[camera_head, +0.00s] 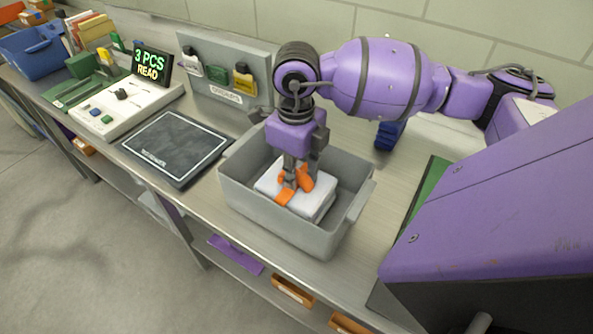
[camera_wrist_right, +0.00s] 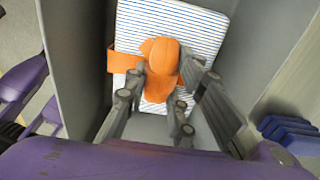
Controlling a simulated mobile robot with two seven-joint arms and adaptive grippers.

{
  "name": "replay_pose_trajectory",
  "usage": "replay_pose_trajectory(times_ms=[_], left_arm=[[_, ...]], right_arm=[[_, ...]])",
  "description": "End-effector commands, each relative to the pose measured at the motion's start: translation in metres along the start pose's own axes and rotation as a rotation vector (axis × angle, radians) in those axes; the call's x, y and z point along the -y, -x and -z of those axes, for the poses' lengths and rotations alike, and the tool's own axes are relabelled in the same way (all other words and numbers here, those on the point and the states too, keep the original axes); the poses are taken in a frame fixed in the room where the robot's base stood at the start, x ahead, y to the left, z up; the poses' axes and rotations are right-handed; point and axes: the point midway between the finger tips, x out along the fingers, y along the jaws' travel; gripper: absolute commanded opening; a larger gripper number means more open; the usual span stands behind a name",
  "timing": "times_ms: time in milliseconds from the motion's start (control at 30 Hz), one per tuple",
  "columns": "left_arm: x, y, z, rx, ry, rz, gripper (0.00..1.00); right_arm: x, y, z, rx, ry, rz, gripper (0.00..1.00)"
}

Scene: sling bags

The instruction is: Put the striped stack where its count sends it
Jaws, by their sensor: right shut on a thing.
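The striped stack (camera_head: 269,181) is a white folded pile with an orange band around it, lying inside the grey bin (camera_head: 232,190). In the right wrist view its thin blue stripes (camera_wrist_right: 190,22) show, with the orange band (camera_wrist_right: 122,62) and its raised orange loop. My right gripper (camera_head: 297,180) points down into the bin and is shut on the orange loop at the top of the stack; it also shows in the right wrist view (camera_wrist_right: 162,82). The display (camera_head: 153,65) reads "3 PCS READ". My left gripper is out of view.
A dark pad (camera_head: 172,147) with a white outline lies empty left of the bin. A grey board (camera_head: 215,95) with several coloured tags stands behind. A white control panel (camera_head: 125,110) and a blue bin (camera_head: 30,62) are farther left. Blue pieces (camera_head: 388,134) lie right of the bin.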

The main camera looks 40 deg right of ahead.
Motion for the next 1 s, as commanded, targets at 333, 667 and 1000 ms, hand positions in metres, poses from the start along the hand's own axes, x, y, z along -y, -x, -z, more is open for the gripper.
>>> replay_pose_trajectory(times_ms=[333,667,1000], left_arm=[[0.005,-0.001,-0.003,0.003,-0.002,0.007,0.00],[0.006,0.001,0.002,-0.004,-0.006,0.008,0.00],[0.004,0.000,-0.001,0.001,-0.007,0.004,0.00]], right_arm=[[0.000,-0.003,0.000,-0.001,0.000,0.000,0.42],[0.000,0.001,0.000,0.001,0.000,0.001,0.42],[0.001,0.058,-0.001,0.004,-0.001,0.004,0.42]])
